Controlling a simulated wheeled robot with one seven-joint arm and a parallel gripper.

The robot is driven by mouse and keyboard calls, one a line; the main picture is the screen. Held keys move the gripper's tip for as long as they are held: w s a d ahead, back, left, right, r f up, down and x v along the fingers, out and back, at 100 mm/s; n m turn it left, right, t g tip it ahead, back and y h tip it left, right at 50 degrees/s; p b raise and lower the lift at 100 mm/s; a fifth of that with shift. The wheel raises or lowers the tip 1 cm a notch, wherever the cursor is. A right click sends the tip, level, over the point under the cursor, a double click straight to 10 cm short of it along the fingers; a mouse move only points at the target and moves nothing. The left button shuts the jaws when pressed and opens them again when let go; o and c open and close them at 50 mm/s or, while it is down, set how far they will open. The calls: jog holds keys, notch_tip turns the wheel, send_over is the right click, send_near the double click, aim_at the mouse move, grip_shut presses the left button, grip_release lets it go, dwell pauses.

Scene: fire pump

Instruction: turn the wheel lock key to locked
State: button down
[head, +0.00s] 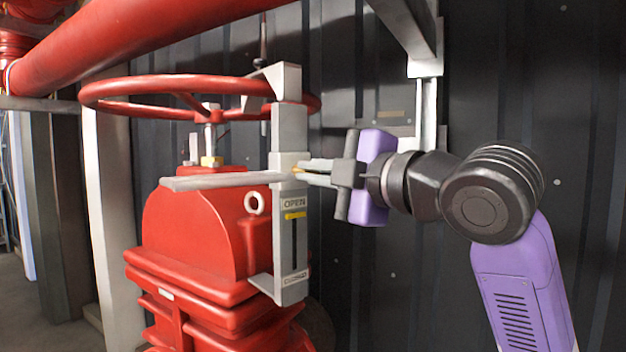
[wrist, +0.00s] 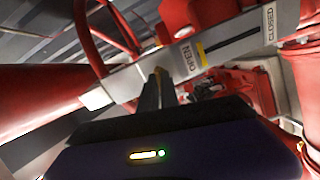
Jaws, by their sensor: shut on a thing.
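The wheel lock key is a small brass-coloured piece (head: 297,170) on the grey block of the upright bracket (head: 280,150) beside the red handwheel (head: 160,84). My gripper (head: 308,172) comes in from the right and is shut on the key, its fingers hiding most of it. In the wrist view my gripper's fingertips (wrist: 160,82) close around the brass tip (wrist: 158,72) at the grey block. The key's turn angle cannot be made out.
A slotted plate (head: 292,240) marked OPEN and CLOSED hangs below the block, with a yellow mark near OPEN. A grey bar (head: 215,182) reaches left over the red valve body (head: 195,235). A dark ribbed wall (head: 400,290) stands behind.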

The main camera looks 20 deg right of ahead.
jog(key=shift+f+n+b, duration=0.15)
jog(key=shift+n+b, duration=0.2)
jog(key=shift+n, duration=0.85)
jog(key=shift+a, duration=0.1)
jog(key=c, duration=1.6)
grip_release()
jog(key=v, duration=0.8)
jog(key=shift+b, duration=0.45)
